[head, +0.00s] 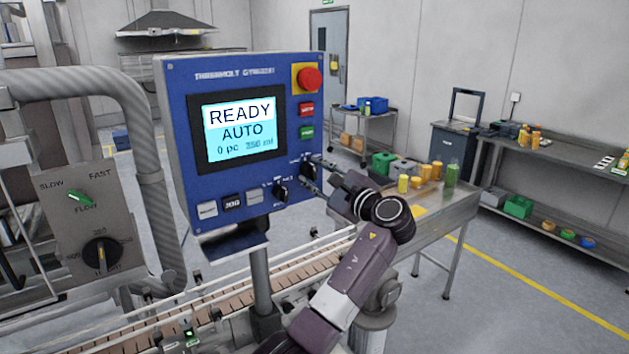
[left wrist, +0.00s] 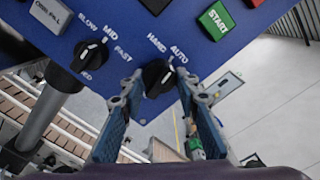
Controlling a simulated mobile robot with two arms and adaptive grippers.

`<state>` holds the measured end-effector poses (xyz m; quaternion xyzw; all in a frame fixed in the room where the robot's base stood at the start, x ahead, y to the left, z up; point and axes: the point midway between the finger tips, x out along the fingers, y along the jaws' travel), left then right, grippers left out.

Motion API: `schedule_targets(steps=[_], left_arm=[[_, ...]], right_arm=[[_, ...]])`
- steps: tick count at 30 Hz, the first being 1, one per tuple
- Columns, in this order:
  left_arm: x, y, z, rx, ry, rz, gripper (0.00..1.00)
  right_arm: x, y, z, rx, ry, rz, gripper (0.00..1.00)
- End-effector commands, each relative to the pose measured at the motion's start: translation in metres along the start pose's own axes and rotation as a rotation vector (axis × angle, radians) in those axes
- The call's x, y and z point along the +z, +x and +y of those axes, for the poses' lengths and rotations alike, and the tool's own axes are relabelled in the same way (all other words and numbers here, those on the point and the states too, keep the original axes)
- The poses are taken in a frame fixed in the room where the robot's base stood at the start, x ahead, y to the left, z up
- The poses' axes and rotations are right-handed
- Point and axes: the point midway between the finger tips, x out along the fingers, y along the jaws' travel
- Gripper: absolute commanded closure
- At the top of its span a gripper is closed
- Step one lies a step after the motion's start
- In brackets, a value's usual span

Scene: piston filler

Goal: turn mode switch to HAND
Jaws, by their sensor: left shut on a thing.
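The blue control panel (head: 178,140) has a screen (head: 240,128) reading READY, AUTO. The mode switch (left wrist: 158,77) is a black knob between the labels HAND and AUTO in the left wrist view. Its white mark points up and right, toward AUTO. In the head view the switch (head: 307,166) is partly covered at the panel's lower right. My left gripper (head: 312,178) reaches the switch from below right. In the left wrist view its blue fingers (left wrist: 157,92) stand on both sides of the knob, shut on it. My right gripper is not in view.
A second black selector (left wrist: 90,55), marked SLOW, MID and FAST, sits left of the switch. The green START button (left wrist: 216,20) is above right. A red emergency stop (head: 309,79) is at the panel's top right. A conveyor (head: 240,290) runs below. A steel table (head: 425,207) stands behind my arm.

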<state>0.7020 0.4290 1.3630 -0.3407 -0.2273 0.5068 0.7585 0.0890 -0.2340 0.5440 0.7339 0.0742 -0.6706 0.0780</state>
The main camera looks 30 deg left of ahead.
Motion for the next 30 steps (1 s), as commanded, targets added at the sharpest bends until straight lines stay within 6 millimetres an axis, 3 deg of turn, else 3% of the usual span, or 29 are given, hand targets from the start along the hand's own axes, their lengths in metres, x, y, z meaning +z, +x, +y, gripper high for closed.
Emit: schedule_targets(steps=[3, 15, 30], left_arm=[[-0.004, 0.000, 0.004, 0.000, -0.099, -0.001, 0.95], [-0.003, 0.000, 0.003, 0.000, -0.426, -0.002, 0.95], [-0.001, 0.000, 0.001, 0.003, -0.621, 0.000, 0.95]], right_arm=[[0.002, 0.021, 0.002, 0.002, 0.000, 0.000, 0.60], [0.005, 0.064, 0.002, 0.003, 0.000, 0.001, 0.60], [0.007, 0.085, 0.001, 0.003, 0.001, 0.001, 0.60]])
